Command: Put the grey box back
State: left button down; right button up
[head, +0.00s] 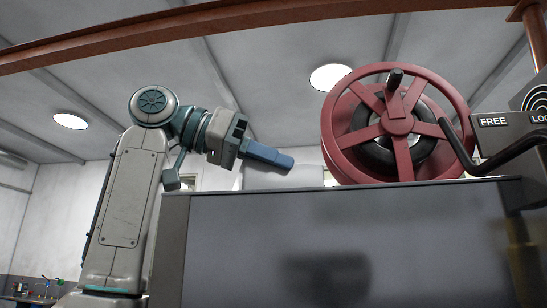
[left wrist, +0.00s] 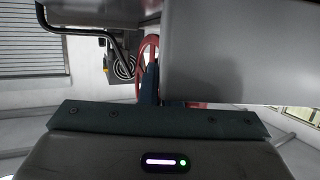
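No separate grey box can be made out with certainty. A large grey box-like body (head: 250,240) with a dark frame fills the lower right of the head view. A grey block-like surface (left wrist: 240,50) fills the upper right of the left wrist view; I cannot tell if it is the same body. My left gripper (head: 285,162) has blue fingers that look together and empty, left of the red wheel and above the grey body's top edge. Its fingers also show in the left wrist view (left wrist: 149,85). My right gripper is not seen.
A red spoked wheel (head: 398,122) with a black knob stands above the grey body. A panel marked FREE and LOCK (head: 510,125) with a black bent lever (head: 500,155) is at the right. A rusty beam (head: 200,22) crosses overhead.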

pick_arm(q)
jog(key=shift+d+f, duration=0.1)
jog(key=shift+f, duration=0.1)
jog(key=shift+s+f, duration=0.1)
jog(key=shift+f, duration=0.05)
jog(key=c, duration=1.6)
grip_release()
jog(key=shift+c, duration=0.2)
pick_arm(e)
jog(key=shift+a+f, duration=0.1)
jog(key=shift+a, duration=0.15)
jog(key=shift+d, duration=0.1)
